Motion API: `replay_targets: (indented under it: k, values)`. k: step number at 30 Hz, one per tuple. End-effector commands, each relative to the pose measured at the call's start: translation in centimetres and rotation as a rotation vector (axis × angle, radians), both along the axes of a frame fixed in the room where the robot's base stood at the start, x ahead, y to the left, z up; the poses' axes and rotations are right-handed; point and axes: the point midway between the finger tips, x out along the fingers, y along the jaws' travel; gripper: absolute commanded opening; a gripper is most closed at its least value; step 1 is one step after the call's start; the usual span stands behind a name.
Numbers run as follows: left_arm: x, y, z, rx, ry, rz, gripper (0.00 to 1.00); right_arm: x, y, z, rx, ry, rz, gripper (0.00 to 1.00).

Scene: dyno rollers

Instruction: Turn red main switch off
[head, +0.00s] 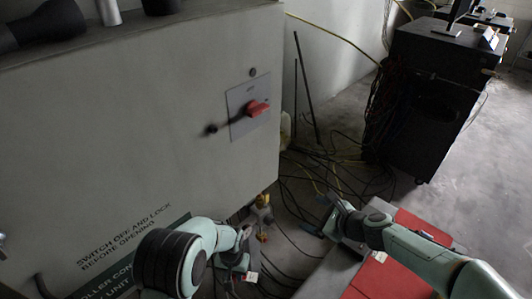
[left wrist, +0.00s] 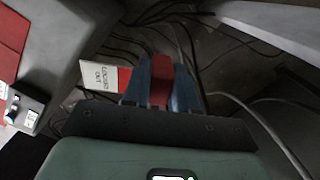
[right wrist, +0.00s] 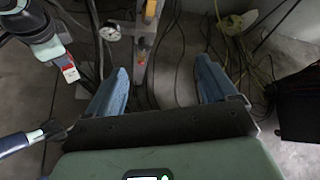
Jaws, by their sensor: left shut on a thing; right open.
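The red main switch (head: 257,107) sits on a light plate (head: 240,118) on the front of the grey cabinet (head: 150,110). Its red handle sticks out, and its exact setting is too small to read. My left gripper (left wrist: 160,85) is shut on a red block (left wrist: 160,67) with a white-and-red "locked out" tag (left wrist: 105,78) beside it. In the head view this gripper (head: 238,262) is low in front of the cabinet, well below the switch. My right gripper (right wrist: 163,88) is open and empty. In the head view it (head: 332,222) is right of and below the switch, apart from it.
A dark knob (head: 211,129) sticks out left of the switch plate. A gauge (right wrist: 110,33) and a yellow-topped post (head: 263,205) stand near the cabinet. Cables cover the floor behind. A red-topped bench (head: 385,280) is at the lower right, and a black cart (head: 420,95) stands behind.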

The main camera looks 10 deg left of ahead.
Motion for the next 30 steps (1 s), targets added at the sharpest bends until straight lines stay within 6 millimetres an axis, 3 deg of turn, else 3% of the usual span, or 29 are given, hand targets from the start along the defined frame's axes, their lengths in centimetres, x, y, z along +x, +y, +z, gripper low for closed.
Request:
replay_targets:
  k: [1,3,9,12,15,18,23,30]
  values:
    - [0.0,0.0,0.0,-0.001,0.000,0.001,0.00,0.4,0.8,3.1,0.077,-0.018,-0.021,0.86]
    - [0.0,0.0,0.3,-0.002,0.001,0.001,0.00,0.6,1.7,7.5,0.192,-0.027,-0.045,0.86]
    - [0.0,0.0,0.9,-0.005,0.008,0.002,0.00,-0.7,3.6,19.0,0.492,-0.038,-0.053,0.86]
    - [0.0,0.0,1.2,-0.006,0.010,0.002,0.00,-1.9,4.1,23.4,0.604,-0.040,-0.037,0.86]
    - [0.0,0.0,1.4,-0.007,0.012,0.002,0.00,-2.9,4.3,26.4,0.681,-0.036,-0.020,0.86]
    - [0.0,0.0,1.6,-0.007,0.012,0.003,0.00,-3.6,4.5,28.2,0.727,-0.034,-0.008,0.86]
    - [0.1,0.0,1.9,-0.007,0.012,0.003,0.00,-3.5,5.1,29.1,0.748,-0.031,0.000,0.86]
    - [0.4,0.0,3.0,-0.007,0.008,0.003,0.00,-1.1,8.7,29.2,0.748,-0.029,0.003,0.86]
